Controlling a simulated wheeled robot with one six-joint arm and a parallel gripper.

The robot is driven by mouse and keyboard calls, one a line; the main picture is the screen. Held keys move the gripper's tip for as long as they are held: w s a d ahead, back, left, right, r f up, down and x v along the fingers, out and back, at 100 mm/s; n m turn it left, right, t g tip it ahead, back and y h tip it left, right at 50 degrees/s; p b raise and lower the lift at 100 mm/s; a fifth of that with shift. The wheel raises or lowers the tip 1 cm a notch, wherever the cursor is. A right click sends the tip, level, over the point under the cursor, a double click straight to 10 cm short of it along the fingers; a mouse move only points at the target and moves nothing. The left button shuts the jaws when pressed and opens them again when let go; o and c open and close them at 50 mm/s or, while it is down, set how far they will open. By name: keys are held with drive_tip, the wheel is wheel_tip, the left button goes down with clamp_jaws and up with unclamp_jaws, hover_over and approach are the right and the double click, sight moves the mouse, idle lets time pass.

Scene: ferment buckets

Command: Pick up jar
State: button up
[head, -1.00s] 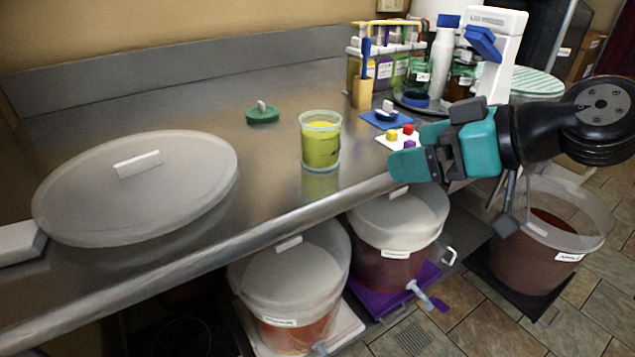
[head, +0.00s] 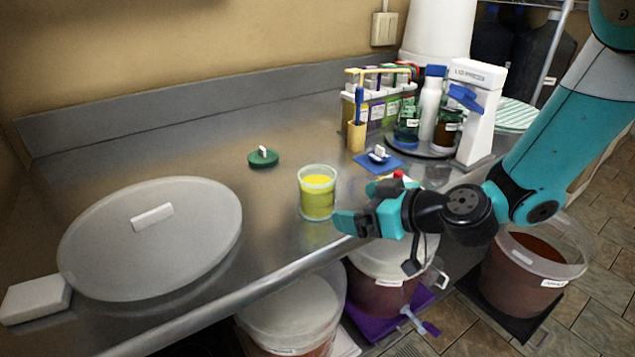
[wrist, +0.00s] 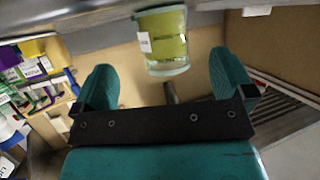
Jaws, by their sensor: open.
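The jar (head: 317,198) is an open clear cup with yellow-green contents, standing upright on the steel counter. My gripper (head: 358,207) is open and empty, just right of the jar near the counter's front edge, pointing left at it. In the wrist view the jar (wrist: 165,42) appears ahead and between the two teal fingers of my gripper (wrist: 162,72), beyond their tips. A white label shows on its side there. The jar does not look gripped.
A green lid (head: 263,158) lies behind the jar. A blue mat (head: 378,163), a bottle rack (head: 378,110) and a white lid press (head: 480,115) stand right. Buckets sit below the counter edge.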

sight(332, 199)
drive_tip(key=p+x, duration=0.1)
drive_tip(key=x, duration=0.2)
drive_tip(key=shift+w+a, duration=0.1)
drive_tip(key=shift+w+a+p, duration=0.25)
drive_tip(key=shift+a+p, duration=0.2)
drive_tip(key=shift+p, duration=0.3)
drive_tip(key=shift+p+x, duration=1.35)
drive_tip(key=shift+x, duration=0.85)
drive_tip(key=c, duration=1.1)
drive_tip(key=shift+r, duration=0.15)
drive_tip(key=shift+c, duration=0.5)
